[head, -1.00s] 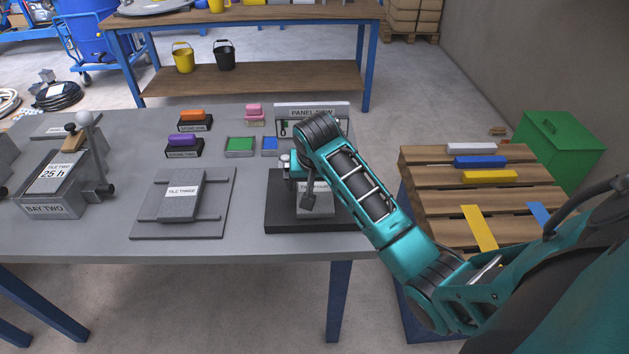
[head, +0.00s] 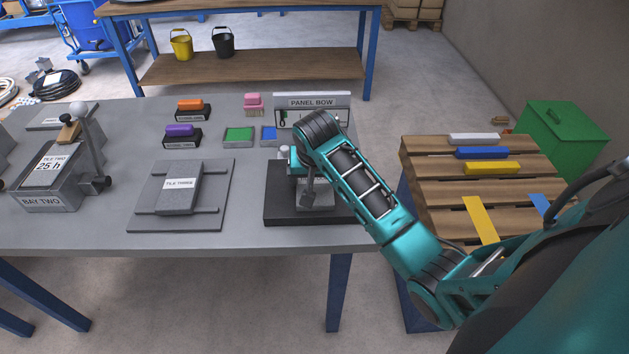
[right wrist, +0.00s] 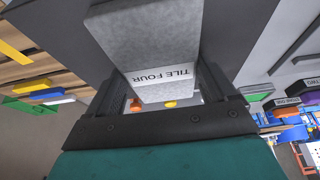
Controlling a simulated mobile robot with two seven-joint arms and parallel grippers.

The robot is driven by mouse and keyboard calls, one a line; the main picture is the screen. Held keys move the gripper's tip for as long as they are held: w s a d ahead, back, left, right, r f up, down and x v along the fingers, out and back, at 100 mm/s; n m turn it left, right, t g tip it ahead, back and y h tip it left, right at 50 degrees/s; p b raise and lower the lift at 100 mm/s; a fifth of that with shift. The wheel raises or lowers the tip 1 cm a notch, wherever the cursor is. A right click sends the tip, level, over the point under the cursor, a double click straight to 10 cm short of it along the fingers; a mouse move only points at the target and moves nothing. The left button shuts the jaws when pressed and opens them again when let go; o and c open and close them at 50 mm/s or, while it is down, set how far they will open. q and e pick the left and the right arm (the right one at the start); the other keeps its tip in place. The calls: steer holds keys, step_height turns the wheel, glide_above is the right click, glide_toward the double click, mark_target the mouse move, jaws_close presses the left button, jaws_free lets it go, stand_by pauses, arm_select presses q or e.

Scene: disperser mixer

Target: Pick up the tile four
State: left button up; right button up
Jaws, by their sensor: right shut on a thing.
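Tile four (right wrist: 140,38) is a grey speckled block with a white label reading TILE FOUR. In the right wrist view it sits between the two fingers of my right gripper (right wrist: 165,88), which is shut on it. In the head view my right gripper (head: 301,185) is over the black block (head: 285,215) at the front right of the table. My arm covers much of the tile there, and I cannot tell how far it is above the block. My left gripper is not in view.
Tile three (head: 180,187) lies on a grey stand to the left. The panel bow board (head: 312,101) stands behind my gripper. Small coloured blocks and trays sit at the table's back. A pallet (head: 440,190) with coloured bars is to the right.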

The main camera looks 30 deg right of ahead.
steer(key=shift+w+r, duration=0.1)
steer(key=c, duration=0.4)
steer(key=shift+c, duration=0.2)
